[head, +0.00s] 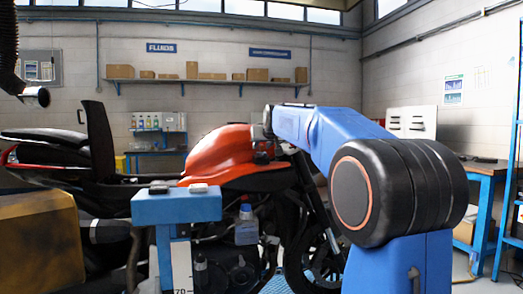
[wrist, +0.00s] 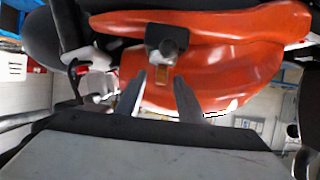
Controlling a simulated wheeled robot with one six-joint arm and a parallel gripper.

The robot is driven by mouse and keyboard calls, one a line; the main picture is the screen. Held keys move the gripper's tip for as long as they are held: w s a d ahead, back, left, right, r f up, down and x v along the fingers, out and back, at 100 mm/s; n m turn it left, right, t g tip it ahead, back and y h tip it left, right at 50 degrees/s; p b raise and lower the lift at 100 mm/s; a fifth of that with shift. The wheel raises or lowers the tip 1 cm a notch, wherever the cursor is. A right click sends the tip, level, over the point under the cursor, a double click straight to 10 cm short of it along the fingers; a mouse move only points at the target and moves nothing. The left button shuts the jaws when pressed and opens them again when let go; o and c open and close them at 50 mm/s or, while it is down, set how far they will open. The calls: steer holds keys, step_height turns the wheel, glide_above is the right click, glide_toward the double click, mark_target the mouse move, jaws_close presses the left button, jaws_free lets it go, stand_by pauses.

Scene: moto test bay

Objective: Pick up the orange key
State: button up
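In the head view, my gripper (head: 268,122) is small and dark at the end of my blue arm, just above the tank. The key cannot be made out there.
The motorcycle's red-orange tank (head: 222,155) is close below my gripper. A blue stand (head: 177,208) with small items on top is in front of the bike. A brown box (head: 40,240) is at the left. A wall shelf (head: 205,82) carries several cartons.

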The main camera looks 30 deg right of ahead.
steer(key=shift+x, duration=0.8)
jaws_close()
